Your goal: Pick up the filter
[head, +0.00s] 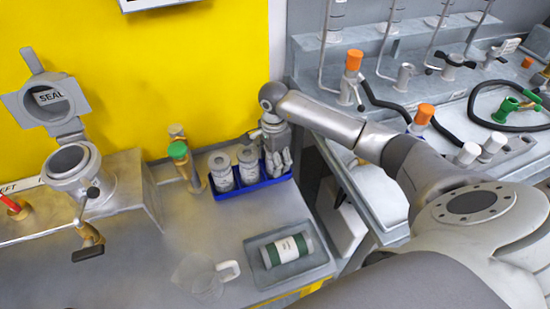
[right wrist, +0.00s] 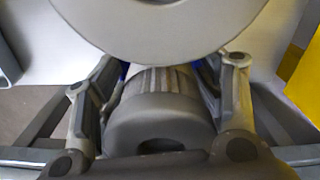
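Two pale canisters with labels stand upright in a blue tray, the left one (head: 221,172) and the middle one (head: 248,165). I cannot tell for sure which object is the filter. My right gripper (head: 278,160) points down at the right end of the blue tray (head: 254,188). In the right wrist view, a grey cylinder with a ribbed side (right wrist: 160,118) sits between the fingers of that gripper (right wrist: 160,92). The fingers are close along both its sides; whether they press on it is unclear. The gripper hides this cylinder in the head view. My left gripper is out of view.
A grey tray (head: 258,278) holds a lying green-banded cylinder (head: 288,250), with a clear jug (head: 203,276) to its left. A green-topped valve (head: 178,150) stands left of the blue tray. A hatch with an open lid (head: 75,165) is further left. Fume-hood fittings stand at right.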

